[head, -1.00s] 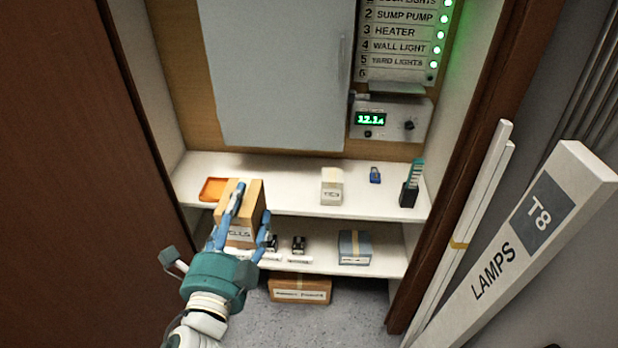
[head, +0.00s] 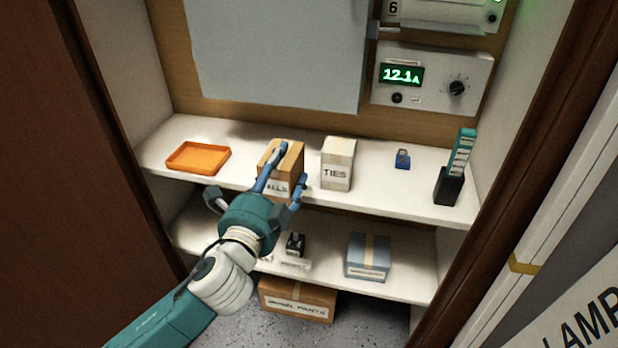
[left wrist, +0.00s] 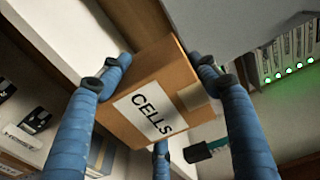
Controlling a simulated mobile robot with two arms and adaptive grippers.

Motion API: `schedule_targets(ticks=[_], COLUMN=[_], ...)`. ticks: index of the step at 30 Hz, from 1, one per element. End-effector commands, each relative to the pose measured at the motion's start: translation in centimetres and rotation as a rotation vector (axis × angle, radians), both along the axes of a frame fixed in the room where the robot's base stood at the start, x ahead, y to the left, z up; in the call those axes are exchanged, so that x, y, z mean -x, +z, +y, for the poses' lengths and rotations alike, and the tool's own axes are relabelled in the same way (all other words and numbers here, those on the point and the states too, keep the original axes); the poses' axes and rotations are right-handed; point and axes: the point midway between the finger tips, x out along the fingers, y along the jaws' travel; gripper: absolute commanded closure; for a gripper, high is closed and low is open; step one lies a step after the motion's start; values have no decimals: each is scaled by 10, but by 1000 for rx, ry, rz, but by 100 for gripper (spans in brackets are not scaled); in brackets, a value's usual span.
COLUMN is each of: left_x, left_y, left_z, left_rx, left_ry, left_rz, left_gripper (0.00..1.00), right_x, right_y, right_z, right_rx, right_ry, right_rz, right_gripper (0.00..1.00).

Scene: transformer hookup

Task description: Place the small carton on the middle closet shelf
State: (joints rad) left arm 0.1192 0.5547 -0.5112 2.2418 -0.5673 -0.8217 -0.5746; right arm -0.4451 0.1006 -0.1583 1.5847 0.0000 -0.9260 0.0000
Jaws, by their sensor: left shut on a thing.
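My left gripper (head: 285,176) is shut on a small brown carton (head: 285,155), with blue fingers on its sides. In the left wrist view the carton (left wrist: 150,92) carries a white label reading CELLS and looks tilted in the picture. In the head view it is at the upper of the two visible closet shelves (head: 385,192), just left of a white TIES box (head: 337,165). I cannot tell whether it touches the shelf. The fingers hide part of its front. My right gripper is not in view.
An orange tray (head: 198,157) lies left on that shelf; a blue padlock (head: 403,159) and a dark holder (head: 449,186) stand right. A lower shelf (head: 408,277) holds a blue-grey box (head: 368,257) and small parts. A brown box (head: 297,299) sits on the floor.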

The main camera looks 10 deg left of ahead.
Motion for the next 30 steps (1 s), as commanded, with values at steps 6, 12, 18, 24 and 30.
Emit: schedule_targets(ticks=[6, 12, 18, 24, 30], left_x=[-14, -44, -98, -152, -187], left_y=[-19, -16, -17, -18, -18], left_z=[5, 4, 1, -1, -3], left_rx=[0, 0, 1, 1, 1], left_ry=[9, 11, 11, 11, 10], left_rz=[-3, -5, -4, -4, -3], left_gripper=[68, 68, 68, 68, 68], right_x=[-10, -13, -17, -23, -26], right_y=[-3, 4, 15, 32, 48], right_z=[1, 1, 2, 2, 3], right_rx=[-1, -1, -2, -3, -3], right_ry=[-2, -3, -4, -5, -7], right_rz=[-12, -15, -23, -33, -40], right_gripper=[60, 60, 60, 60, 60])
